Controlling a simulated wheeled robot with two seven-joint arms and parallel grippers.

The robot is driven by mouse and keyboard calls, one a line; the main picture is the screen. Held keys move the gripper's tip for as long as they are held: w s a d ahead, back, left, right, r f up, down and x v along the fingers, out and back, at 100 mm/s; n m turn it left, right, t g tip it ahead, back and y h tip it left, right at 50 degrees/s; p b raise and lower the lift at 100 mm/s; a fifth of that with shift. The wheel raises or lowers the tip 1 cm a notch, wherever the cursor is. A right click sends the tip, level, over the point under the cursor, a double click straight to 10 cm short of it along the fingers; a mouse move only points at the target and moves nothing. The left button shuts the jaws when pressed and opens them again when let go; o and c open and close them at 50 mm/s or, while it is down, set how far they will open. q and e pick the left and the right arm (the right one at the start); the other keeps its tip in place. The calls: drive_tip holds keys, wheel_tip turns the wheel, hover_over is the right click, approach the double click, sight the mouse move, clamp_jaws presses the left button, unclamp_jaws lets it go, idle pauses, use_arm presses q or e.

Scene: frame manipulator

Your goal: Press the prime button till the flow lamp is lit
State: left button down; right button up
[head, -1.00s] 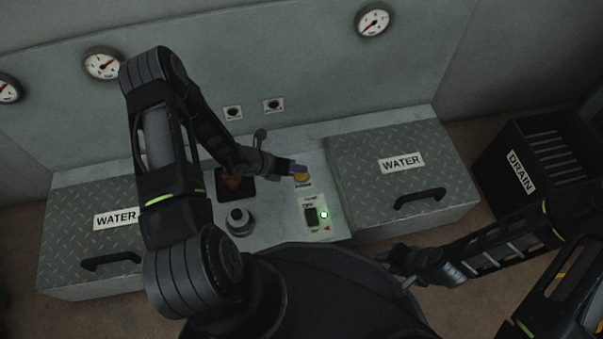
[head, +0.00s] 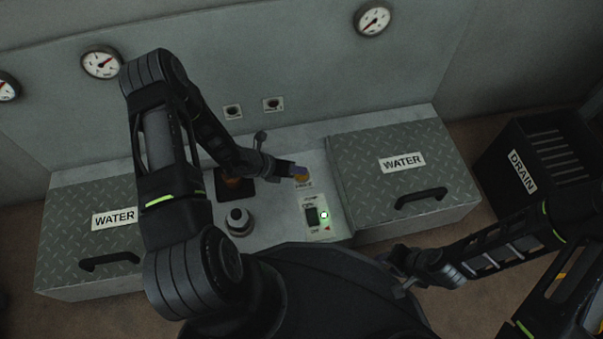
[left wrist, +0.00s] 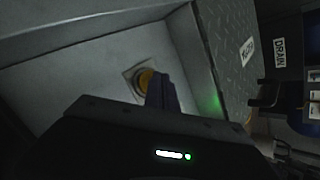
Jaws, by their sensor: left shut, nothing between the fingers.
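The prime button (head: 302,180) is a yellow-orange round button on the grey panel between the two water lids. It also shows in the left wrist view (left wrist: 145,80), partly covered by my fingers. My left gripper (head: 297,170) is shut and empty, its fingertips at the button; whether they touch it or hover just above is hard to tell. I cannot identify the flow lamp for certain. My right gripper (head: 447,275) hangs low at the right, away from the panel; its jaws are unclear.
Ribbed lids marked WATER stand left (head: 115,240) and right (head: 400,180) of the panel. A grey knob (head: 239,221) and a dark square with an orange glow (head: 234,186) lie under my left arm. A black drain crate (head: 520,170) stands at the right.

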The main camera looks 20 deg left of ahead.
sight(299, 176)
use_arm(q)
drive_tip(key=shift+f, duration=0.3)
idle(0.5)
drive_tip(key=shift+r+p, duration=0.55)
drive_tip(key=shift+r, duration=0.35)
drive_tip(key=shift+r+p, duration=2.1)
drive_tip(key=shift+r, duration=0.4)
